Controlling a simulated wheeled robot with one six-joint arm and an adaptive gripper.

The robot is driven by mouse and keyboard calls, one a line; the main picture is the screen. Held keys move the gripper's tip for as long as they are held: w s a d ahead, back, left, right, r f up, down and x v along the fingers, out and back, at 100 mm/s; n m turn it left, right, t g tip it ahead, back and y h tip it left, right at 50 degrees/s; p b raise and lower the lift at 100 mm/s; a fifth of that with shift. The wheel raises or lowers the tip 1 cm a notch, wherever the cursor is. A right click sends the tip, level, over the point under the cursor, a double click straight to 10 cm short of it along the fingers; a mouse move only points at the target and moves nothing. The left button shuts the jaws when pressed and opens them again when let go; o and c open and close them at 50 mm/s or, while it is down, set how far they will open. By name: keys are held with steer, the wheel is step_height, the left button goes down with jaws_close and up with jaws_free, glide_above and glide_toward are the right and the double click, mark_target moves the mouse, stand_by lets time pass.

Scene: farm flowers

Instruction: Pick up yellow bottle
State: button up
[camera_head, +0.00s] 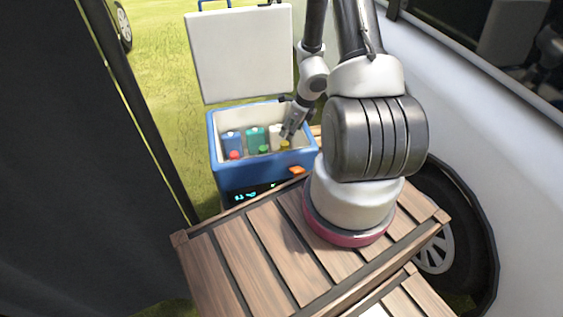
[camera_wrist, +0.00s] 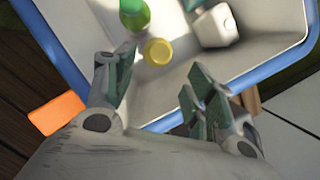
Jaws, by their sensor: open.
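The yellow bottle shows as a round yellow cap (camera_wrist: 158,51) in the wrist view, inside the cooler and just beyond my fingertips, between their lines. In the head view the yellow bottle (camera_head: 284,145) stands at the cooler's right front corner, partly hidden by my gripper. My gripper (camera_wrist: 160,92) is open and empty over the cooler's near edge, its two fingers spread apart. It also shows in the head view (camera_head: 290,132), pointing down into the cooler. The bottle's body is mostly hidden below its cap.
The blue cooler (camera_head: 265,176) has white inner walls and a raised lid (camera_head: 240,55). A green-capped bottle (camera_wrist: 134,14) stands close left of the yellow cap; a white container (camera_wrist: 215,26) lies right. Red-capped and teal bottles stand farther left. An orange latch (camera_wrist: 57,113) is on the near rim.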

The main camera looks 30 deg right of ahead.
mark_target(285, 143)
steer(key=x, duration=1)
steer(key=shift+f, duration=0.1)
jaws_close()
